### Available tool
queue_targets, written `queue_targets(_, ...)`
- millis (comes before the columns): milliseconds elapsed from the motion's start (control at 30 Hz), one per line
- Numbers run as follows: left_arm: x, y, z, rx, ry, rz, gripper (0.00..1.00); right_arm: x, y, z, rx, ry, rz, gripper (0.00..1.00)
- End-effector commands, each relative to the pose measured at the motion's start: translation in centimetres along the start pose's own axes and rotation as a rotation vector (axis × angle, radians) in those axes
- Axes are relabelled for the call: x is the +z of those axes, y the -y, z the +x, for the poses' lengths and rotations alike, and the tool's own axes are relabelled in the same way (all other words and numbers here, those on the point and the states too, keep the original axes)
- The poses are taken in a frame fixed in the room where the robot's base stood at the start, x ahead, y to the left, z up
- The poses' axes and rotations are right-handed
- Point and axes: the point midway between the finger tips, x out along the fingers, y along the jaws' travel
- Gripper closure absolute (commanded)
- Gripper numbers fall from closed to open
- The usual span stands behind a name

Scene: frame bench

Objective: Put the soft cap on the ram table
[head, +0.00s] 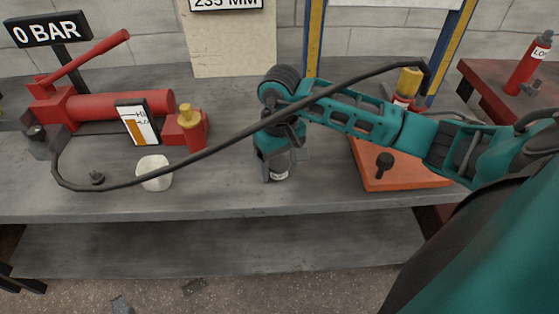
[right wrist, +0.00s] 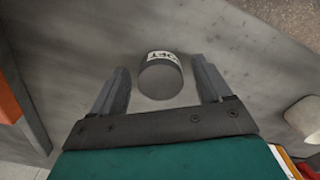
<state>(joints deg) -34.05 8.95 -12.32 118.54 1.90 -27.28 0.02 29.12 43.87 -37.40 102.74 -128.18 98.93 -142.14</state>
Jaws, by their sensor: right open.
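The soft cap (right wrist: 160,80) is a short grey cylinder with a white label band, partly readable as "OFT". It stands on the grey bench and also shows in the head view (head: 279,171), partly hidden by my right gripper. My right gripper (right wrist: 160,66) is open, pointing down over the cap, with one finger on each side and visible gaps between fingers and cap. The orange plate (head: 418,179), which looks like the ram table, lies to the right of the cap in the head view. Its edge shows at the left in the right wrist view (right wrist: 9,98). My left gripper is not in view.
A red hand pump (head: 120,105) stands at the left, with a gauge card (head: 137,122). A pale cap-like piece (head: 154,172) stands left of the gripper. A black knob (head: 384,162) is on the orange plate. Blue and yellow posts (head: 315,40) and a black hose are nearby.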

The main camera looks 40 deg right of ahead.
Motion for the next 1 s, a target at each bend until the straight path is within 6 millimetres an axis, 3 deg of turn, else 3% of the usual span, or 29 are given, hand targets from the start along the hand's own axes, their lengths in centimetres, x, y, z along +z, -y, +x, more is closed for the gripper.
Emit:
queue_targets(267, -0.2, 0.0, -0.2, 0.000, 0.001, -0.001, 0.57, -0.1, 0.0, -1.0, 0.001, -0.003, 0.000, 0.22)
queue_targets(700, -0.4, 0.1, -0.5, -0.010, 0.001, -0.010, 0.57, -0.1, 0.0, -9.8, 0.001, -0.005, 0.000, 0.22)
queue_targets(1000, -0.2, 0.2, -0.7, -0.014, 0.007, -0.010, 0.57, 0.0, 0.0, -12.2, 0.001, 0.001, 0.001, 0.22)
